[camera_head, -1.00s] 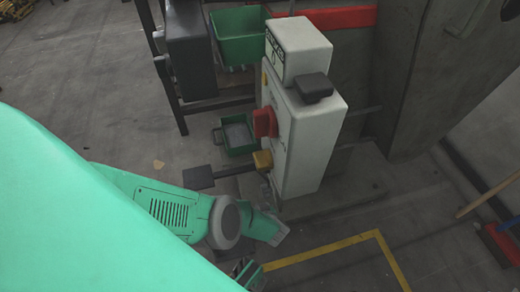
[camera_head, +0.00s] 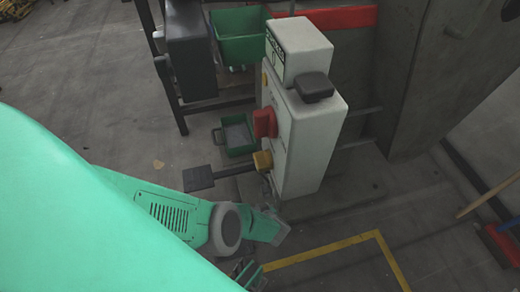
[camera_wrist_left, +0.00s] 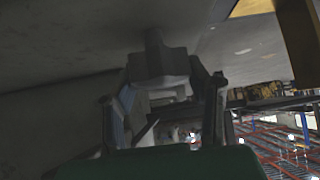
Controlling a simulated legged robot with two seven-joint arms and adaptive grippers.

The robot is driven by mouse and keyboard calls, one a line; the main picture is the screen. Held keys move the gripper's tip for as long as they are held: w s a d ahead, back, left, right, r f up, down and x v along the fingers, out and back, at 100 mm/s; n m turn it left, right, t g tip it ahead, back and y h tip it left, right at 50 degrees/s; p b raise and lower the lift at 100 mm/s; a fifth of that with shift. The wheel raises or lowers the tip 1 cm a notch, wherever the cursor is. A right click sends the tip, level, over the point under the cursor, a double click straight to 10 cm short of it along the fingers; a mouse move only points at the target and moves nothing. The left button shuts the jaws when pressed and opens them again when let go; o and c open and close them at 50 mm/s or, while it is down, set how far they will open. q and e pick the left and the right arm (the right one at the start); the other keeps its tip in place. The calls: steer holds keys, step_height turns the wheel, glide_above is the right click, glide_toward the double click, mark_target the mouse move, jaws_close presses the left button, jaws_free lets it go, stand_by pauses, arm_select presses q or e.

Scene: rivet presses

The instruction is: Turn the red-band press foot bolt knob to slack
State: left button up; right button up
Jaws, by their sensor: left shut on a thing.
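In the left wrist view, a small grey block-shaped knob (camera_wrist_left: 160,66) hangs on a short stem from a flat grey surface. My left gripper (camera_wrist_left: 168,98) has its two fingers on either side of this knob and is shut on it. The knob's turn position cannot be told. In the head view my left arm reaches down beside the white press control box (camera_head: 303,140), and the knob cannot be made out there. A red band (camera_head: 335,18) runs across the grey press body behind the box. My right gripper is not in view.
The box carries a red switch (camera_head: 265,123) and a yellow block (camera_head: 263,160). A dark pedal (camera_head: 199,178) sticks out left on a bar. Green bins (camera_head: 240,35) stand behind. A yellow line (camera_head: 320,250) marks open floor in front.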

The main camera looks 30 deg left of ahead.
arm_select(q)
steer(key=shift+w+d, duration=0.1)
steer(key=shift+d, duration=0.35)
steer(key=o, duration=1.2)
steer(key=shift+c, duration=0.2)
steer(key=shift+a, duration=0.2)
steer(key=shift+m+t+h, duration=0.3)
steer(key=shift+m, duration=0.2)
